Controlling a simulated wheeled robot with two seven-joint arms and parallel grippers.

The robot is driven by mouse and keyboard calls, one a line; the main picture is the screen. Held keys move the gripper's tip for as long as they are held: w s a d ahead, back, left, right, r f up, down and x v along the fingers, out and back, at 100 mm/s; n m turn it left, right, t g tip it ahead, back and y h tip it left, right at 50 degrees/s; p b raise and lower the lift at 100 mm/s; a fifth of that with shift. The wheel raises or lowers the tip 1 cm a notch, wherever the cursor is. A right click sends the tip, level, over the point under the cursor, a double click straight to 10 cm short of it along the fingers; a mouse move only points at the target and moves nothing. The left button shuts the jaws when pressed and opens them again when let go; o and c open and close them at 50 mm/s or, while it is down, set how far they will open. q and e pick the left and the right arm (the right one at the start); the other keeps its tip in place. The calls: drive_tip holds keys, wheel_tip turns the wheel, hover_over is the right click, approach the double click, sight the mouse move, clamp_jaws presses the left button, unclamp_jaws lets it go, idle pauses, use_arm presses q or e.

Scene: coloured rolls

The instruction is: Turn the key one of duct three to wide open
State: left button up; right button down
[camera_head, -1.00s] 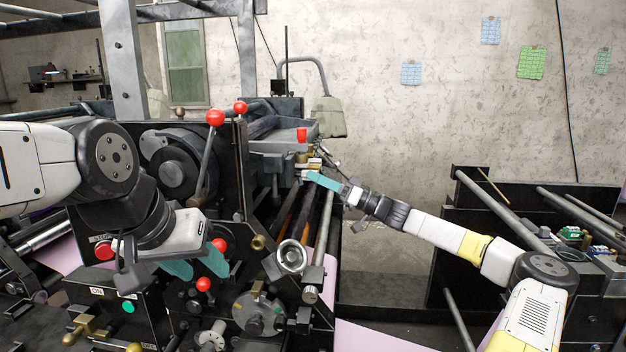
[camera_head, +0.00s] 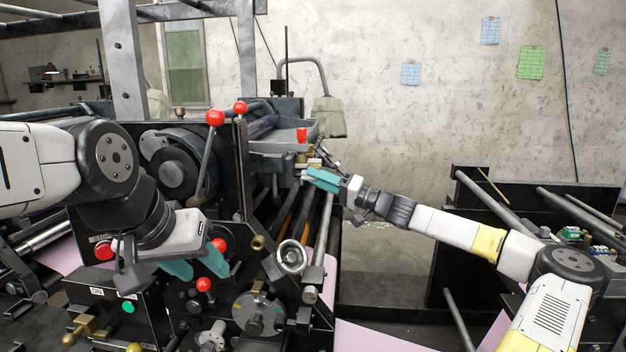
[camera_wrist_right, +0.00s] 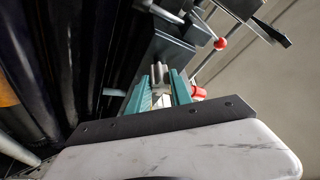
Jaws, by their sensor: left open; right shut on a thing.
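My right gripper (camera_head: 320,178) reaches in from the right to the ink unit of the press, and its teal fingers are shut. In the right wrist view the fingers (camera_wrist_right: 160,84) close around a small grey metal key (camera_wrist_right: 160,72). Its lower part is between the fingers. I cannot read a duct or key number on it, nor tell how far it is turned. In the head view the key is mostly hidden at the fingertips. My left gripper (camera_head: 197,267) is open and empty in front of the press's side panel.
Red-knobbed levers (camera_head: 215,118) stand near my left arm. A handwheel (camera_head: 291,257) and bars lie below. The floor gap right of the press is open.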

drive_tip(key=m+h, duration=0.2)
drive_tip(key=m, duration=0.3)
drive_tip(key=shift+m, duration=0.3)
idle(0.4)
drive_tip(key=c, duration=1.1)
unclamp_jaws()
drive_tip(key=shift+c, duration=0.2)
drive_tip(key=shift+r, duration=0.1)
drive_tip(key=v, duration=0.7)
drive_tip(key=shift+s+d, duration=0.25)
drive_tip(key=shift+s, duration=0.05)
